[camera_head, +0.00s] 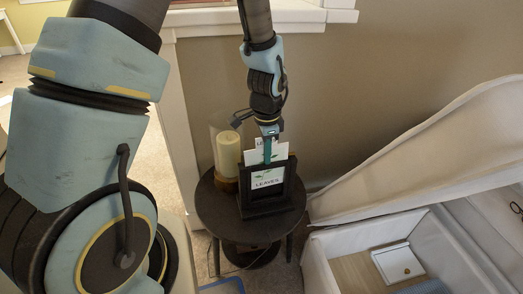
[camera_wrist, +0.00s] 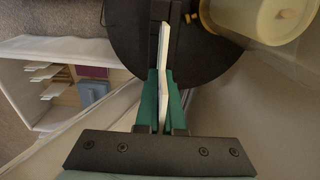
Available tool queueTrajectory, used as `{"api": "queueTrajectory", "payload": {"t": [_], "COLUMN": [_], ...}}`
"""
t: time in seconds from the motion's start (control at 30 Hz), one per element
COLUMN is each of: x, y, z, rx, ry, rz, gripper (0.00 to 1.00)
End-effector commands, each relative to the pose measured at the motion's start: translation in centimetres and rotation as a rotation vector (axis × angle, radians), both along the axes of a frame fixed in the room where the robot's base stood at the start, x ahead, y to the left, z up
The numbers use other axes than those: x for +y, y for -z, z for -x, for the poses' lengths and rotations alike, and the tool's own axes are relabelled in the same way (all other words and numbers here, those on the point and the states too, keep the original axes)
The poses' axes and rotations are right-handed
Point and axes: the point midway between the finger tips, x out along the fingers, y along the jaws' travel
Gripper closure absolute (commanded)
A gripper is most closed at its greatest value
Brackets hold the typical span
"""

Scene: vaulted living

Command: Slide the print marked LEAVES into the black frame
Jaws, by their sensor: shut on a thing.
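The black frame (camera_head: 243,190) stands upright on a round dark side table (camera_head: 218,212). The white print marked LEAVES (camera_head: 267,180) shows through the frame's opening, with green leaf marks. A white part of it also sticks up above the frame's top edge. My gripper (camera_head: 267,155) is above the frame, shut on that upper part. In the wrist view, the teal fingers of my gripper (camera_wrist: 162,78) pinch the white print (camera_wrist: 164,50) edge-on, and it runs into the dark frame (camera_wrist: 153,30). How deep the print sits is hard to tell.
A cream candle in a glass cylinder (camera_head: 228,153) stands close behind the frame, to its left. The wall is behind the table. A white open-topped box (camera_head: 320,262) with a white-edged item inside is at the lower right, beside a pale slanted panel (camera_head: 420,165).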

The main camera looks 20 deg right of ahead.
Motion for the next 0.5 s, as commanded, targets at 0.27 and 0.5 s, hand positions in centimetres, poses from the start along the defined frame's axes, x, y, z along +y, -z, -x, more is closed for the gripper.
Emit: {"api": "queueTrajectory", "payload": {"t": [0.27, 0.5], "x": [0.4, 0.0], "y": [4.7, 2.2], "z": [1.5, 1.6], "rx": [0.036, 0.028], "ry": [0.01, 0.01], "rz": [-0.051, -0.042], "gripper": [0.68, 0.6]}}
